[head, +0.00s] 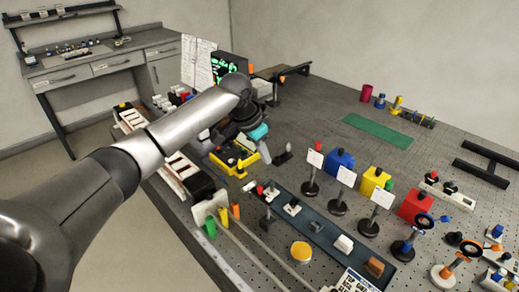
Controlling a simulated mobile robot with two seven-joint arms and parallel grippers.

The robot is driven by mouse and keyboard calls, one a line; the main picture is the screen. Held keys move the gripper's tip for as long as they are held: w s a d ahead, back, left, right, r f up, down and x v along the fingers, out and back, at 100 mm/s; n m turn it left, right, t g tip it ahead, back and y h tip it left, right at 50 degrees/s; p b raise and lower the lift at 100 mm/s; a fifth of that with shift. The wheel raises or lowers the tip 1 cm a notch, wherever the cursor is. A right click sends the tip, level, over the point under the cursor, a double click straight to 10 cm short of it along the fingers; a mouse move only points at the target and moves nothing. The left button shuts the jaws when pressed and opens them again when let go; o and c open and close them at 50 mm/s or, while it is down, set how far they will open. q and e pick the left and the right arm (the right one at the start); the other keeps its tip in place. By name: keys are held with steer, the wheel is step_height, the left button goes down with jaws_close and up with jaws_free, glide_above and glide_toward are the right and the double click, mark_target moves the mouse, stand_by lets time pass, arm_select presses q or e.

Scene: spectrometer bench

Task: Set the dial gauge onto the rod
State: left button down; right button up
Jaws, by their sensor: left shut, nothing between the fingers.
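My left arm comes in from the left, and its gripper (266,154) is over the bench beside a yellow tray. Its fingers are small and partly hidden by the wrist; it looks shut, with nothing seen held. A round yellow-orange disc (301,251) with a pale rim lies on the front of the bench, apart from the gripper; I cannot tell whether it is the dial gauge. I cannot tell for certain which thing is the rod. My right gripper is not in view.
A yellow tray (234,159) stands by my gripper. A long dark tray (325,231) holds small parts. Card stands (311,177) and blue, yellow and red blocks (416,206) stand to the right.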

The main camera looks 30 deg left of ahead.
mark_target(257, 195)
arm_select(q)
steer(key=shift+s+a+f, duration=0.15)
steer(key=shift+s+f, duration=0.15)
steer(key=shift+f, duration=0.6)
steer(key=shift+s+a+f, duration=0.2)
steer(key=shift+s+f, duration=0.15)
steer(key=shift+f, duration=0.55)
steer(key=shift+s+a+f, duration=0.15)
steer(key=shift+s+f, duration=0.15)
steer(key=shift+f, duration=0.6)
steer(key=shift+p, duration=0.4)
